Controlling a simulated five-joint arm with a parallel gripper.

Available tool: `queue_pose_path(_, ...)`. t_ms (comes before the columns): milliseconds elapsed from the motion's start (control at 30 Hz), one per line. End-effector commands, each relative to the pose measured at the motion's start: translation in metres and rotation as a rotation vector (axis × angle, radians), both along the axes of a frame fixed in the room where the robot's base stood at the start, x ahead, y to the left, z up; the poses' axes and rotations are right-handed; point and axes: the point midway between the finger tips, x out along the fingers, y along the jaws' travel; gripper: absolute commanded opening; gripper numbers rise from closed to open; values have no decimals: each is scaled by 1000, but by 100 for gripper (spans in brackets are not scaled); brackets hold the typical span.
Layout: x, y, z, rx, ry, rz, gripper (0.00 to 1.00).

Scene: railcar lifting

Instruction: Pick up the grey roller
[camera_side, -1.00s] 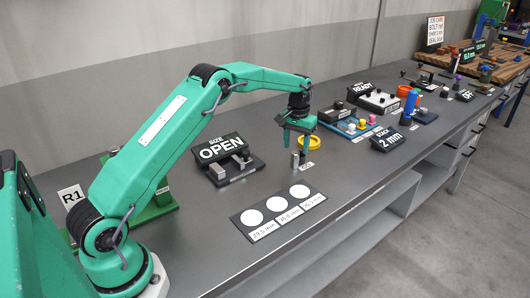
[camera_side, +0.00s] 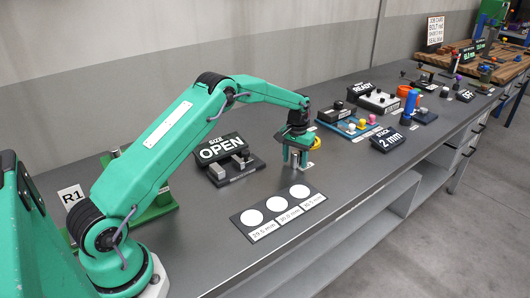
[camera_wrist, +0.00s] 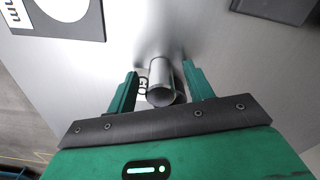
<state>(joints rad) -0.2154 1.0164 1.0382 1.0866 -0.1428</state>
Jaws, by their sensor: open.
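The grey roller (camera_wrist: 162,82) is a short metal cylinder standing on the bench, with its round top end towards the wrist camera. My gripper (camera_wrist: 160,72) is open, with one green finger on each side of the roller. In the wrist view a gap shows between the roller and each finger. In the side view my gripper (camera_side: 296,163) is low over the bench, and its fingers mostly hide the roller.
A black plate with white discs (camera_side: 281,210) lies in front of my gripper. The SIZE OPEN sign and gauge (camera_side: 228,157) stand to the left. A yellow ring (camera_side: 315,142) is partly hidden just behind my gripper. A blue tray (camera_side: 350,127) and STACK sign (camera_side: 392,139) stand to the right.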

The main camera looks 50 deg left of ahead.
Motion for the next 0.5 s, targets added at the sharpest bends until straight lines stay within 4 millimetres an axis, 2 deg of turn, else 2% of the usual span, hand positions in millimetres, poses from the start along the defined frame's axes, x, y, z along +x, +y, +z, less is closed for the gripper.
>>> queue_pose_path(367,0,0,0,0,0,0,52)
queue_pose_path(400,0,0,0,0,0,0,50)
queue_pose_path(500,0,0,0,0,0,0,30)
